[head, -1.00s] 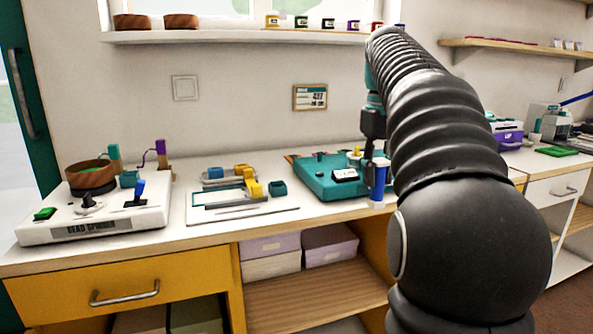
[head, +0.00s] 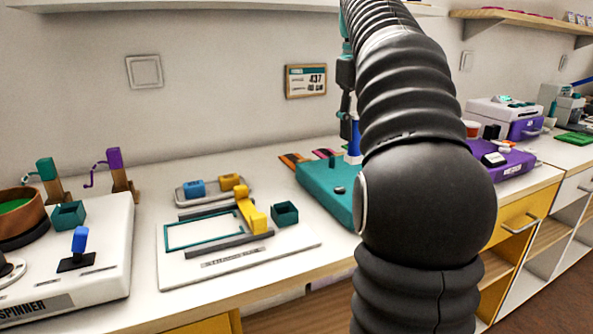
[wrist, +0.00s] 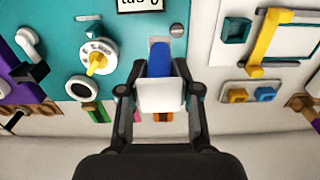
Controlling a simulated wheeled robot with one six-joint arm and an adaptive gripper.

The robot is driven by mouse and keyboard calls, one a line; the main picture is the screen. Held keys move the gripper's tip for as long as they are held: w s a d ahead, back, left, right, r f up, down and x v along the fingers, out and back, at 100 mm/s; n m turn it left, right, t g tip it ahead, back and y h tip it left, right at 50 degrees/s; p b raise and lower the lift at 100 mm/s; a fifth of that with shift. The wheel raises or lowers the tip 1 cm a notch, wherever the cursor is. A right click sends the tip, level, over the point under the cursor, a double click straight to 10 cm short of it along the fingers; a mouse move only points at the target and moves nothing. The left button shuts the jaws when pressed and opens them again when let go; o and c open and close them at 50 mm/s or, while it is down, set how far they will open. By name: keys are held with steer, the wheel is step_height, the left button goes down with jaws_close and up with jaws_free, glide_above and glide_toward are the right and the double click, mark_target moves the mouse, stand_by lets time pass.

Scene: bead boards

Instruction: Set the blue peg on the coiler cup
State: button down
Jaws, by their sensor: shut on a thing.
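The blue peg (wrist: 160,62) has a white block-like end (wrist: 162,95) between the fingers of my gripper (wrist: 160,90), which is shut on it. In the head view the blue peg (head: 354,138) is upright at the teal machine, partly hidden by my arm. The teal machine (head: 322,186) has a yellow knob on a white dial (wrist: 97,60). In the wrist view the peg's blue end overlaps a pale grey recess (wrist: 155,41) in the machine's face. I cannot tell whether they touch, or which part is the coiler cup.
A white board with a yellow clamp (head: 252,212) and a teal cup (head: 285,213) lies left of the machine. The bead spinner (head: 85,285) stands farther left. A purple machine (head: 505,165) is right of my arm. A wall card (head: 305,81) hangs behind.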

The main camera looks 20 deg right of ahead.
steer(key=shift+w+a+f+b, duration=0.4)
steer(key=shift+w+a+f, duration=0.95)
steer(key=shift+f, duration=0.45)
steer(key=shift+w+a+f+b, duration=0.35)
steer(key=shift+w+a+f, duration=0.95)
steer(key=shift+f, duration=0.45)
steer(key=shift+w+a+f+b, duration=0.4)
steer(key=shift+w+a+f, duration=0.95)
steer(key=shift+f, duration=0.45)
steer(key=shift+f, duration=0.1)
steer(key=c, duration=0.8)
jaws_free()
